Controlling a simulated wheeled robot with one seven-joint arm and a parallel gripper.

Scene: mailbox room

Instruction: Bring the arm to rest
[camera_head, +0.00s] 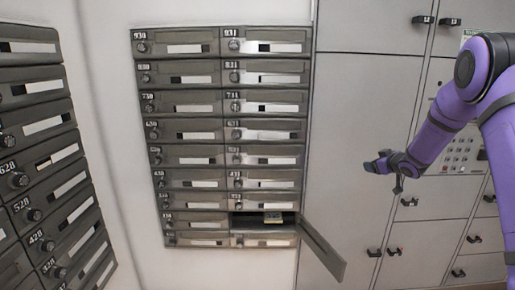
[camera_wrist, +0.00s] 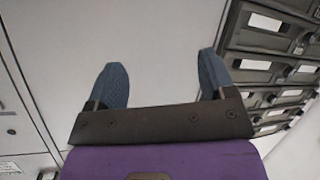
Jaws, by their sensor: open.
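My gripper (camera_head: 381,169) is at the end of my purple arm, on the right side of the head view, in front of the large grey locker doors. In the wrist view its two blue fingers (camera_wrist: 163,82) stand wide apart with nothing between them. The gripper is open and apart from the mailboxes. The mailbox bank (camera_head: 225,150) is at the centre of the head view. One box low in its right column has its door (camera_head: 323,250) swung open to the right. A small item (camera_head: 272,217) lies inside that open box.
A second mailbox bank (camera_head: 45,170) stands at the left. Tall grey lockers (camera_head: 362,120) with small dark handles fill the right, with a keypad panel (camera_head: 460,150) behind my arm. The open door juts out below and left of my gripper.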

